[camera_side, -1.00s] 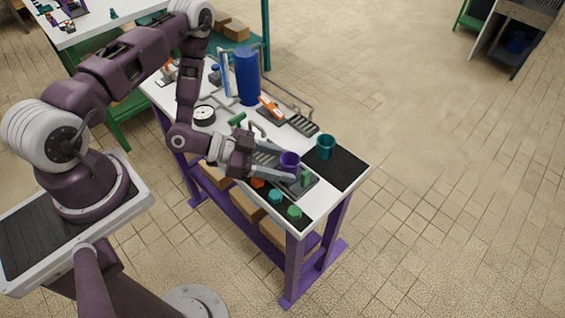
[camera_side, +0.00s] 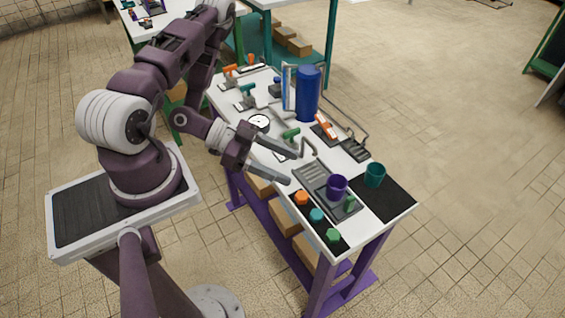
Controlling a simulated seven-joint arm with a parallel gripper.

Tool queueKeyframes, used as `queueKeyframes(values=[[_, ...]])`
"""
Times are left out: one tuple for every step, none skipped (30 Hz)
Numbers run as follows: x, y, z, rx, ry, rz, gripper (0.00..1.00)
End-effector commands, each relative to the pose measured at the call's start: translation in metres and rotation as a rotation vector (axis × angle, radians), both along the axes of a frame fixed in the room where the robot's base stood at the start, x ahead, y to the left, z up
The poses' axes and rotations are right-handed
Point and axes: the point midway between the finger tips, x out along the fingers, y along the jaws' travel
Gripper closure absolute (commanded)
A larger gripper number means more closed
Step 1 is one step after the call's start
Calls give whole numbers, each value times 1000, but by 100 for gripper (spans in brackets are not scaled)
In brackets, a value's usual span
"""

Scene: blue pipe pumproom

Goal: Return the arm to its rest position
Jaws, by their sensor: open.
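My gripper (camera_side: 291,167) is open and empty. Its two fingers point right, over the near edge of the white table (camera_side: 284,192), next to the faucet. My arm is bent, with the elbow high and the forearm reaching down to the table's near side.
Orange (camera_side: 301,198), teal (camera_side: 317,215) and green (camera_side: 334,236) knobs line the near edge. A blue cylinder (camera_side: 307,93), a gauge (camera_side: 260,121) and valves stand farther back. Open floor lies right.

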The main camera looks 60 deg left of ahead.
Motion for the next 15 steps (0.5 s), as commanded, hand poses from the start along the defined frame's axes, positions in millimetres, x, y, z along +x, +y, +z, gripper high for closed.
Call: queueKeyframes(values=[[0,0,0,0,0,0,40],[0,0,0,0,0,0,40],[0,0,0,0,0,0,40],[0,0,0,0,0,0,40],[0,0,0,0,0,0,40],[1,-1,0,4,-4,-7,40],[3,-2,1,16,-17,-25,40],[7,-6,4,38,-42,-58,40],[16,-13,8,85,-94,-128,40],[25,-20,12,134,-143,-195,40],[35,-27,18,195,-197,-268,40],[51,-37,26,295,-265,-361,40],[65,-42,33,384,-302,-415,40],[80,-42,41,481,-317,-445,40],[97,-35,53,604,-292,-434,40]])
